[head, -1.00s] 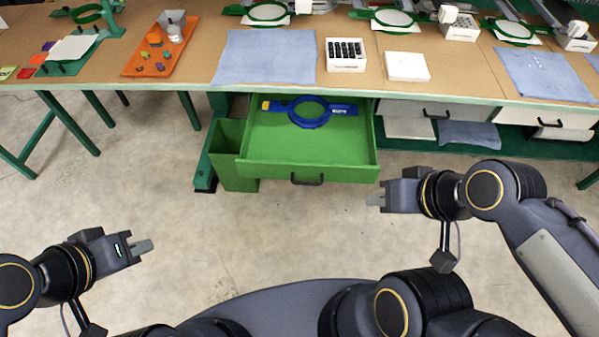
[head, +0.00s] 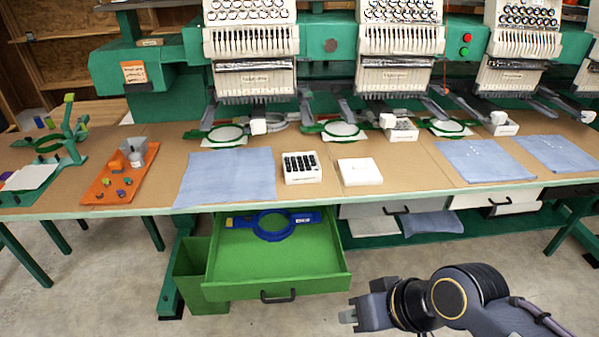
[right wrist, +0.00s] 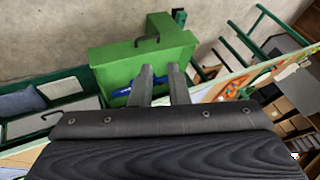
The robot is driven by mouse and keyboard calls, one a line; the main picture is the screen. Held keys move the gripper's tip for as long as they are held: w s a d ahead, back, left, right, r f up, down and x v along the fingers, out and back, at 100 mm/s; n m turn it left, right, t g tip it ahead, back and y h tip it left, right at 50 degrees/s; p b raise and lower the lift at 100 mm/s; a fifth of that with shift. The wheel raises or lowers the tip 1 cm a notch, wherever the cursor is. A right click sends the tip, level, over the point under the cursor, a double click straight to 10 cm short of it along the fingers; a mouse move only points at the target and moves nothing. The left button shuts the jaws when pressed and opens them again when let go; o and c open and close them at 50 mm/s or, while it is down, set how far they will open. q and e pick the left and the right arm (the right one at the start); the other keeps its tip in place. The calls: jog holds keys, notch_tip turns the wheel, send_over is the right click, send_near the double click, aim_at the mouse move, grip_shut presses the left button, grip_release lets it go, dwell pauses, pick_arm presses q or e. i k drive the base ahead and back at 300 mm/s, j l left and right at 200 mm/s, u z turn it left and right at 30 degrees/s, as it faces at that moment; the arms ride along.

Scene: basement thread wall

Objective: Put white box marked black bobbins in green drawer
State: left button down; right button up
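A white box (head: 301,176) with rows of black bobbins in its open top stands on the brown worktable, just right of a blue cloth; its front marking is too small to read. Below the tabletop, the green drawer (head: 275,264) is pulled open. A blue hoop (head: 273,226) lies toward its back. My right gripper (head: 348,316) is low, in front of the drawer's right front corner, apart from it and from the box. In the right wrist view, its two fingers (right wrist: 160,82) stand apart with nothing between them. My left gripper is out of view.
A plain white box (head: 359,172) stands right of the bobbin box. Blue cloths (head: 228,177) lie on the table, and an orange tray (head: 121,177) with small parts is at left. Embroidery machine heads (head: 250,50) overhang the back. A green bin (head: 192,275) adjoins the drawer's left side.

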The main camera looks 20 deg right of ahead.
aim_at(296, 268)
jog(key=i+z, duration=0.15)
jog(key=z, duration=0.25)
jog(key=i+z, duration=0.15)
jog(key=z, duration=0.25)
jog(key=i+j+z, duration=0.2)
jog(key=i, duration=0.4)
jog(key=i+j+z, duration=0.2)
jog(key=i+j, duration=0.3)
jog(key=i, duration=0.05)
